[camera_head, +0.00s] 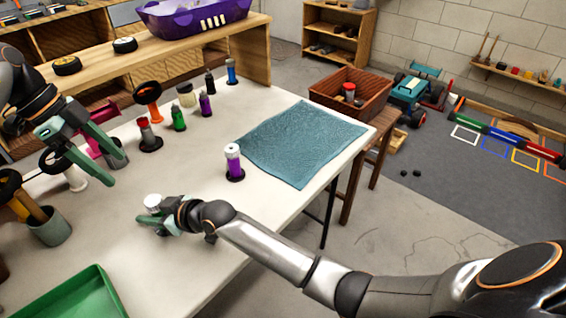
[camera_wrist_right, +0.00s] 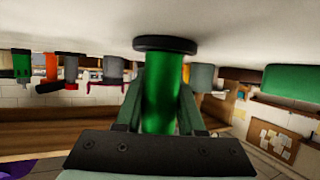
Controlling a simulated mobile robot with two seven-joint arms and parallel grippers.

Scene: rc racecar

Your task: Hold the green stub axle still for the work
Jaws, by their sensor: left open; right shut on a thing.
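The green stub axle (camera_wrist_right: 162,95) stands between the two fingers of my right gripper (camera_wrist_right: 160,112) in the right wrist view. Its black round base (camera_wrist_right: 165,45) is against the pale tabletop. In the head view my right gripper (camera_head: 152,216) is low over the table's near part. Only a whitish top (camera_head: 152,202) shows there; the gripper hides the green body.
A purple-and-white stub axle (camera_head: 234,163) stands beside a teal cloth (camera_head: 303,140). Several coloured bottles and stands line the table's back, including a small green one (camera_head: 178,119). A green tray (camera_head: 75,295) lies at front left. The table between is clear.

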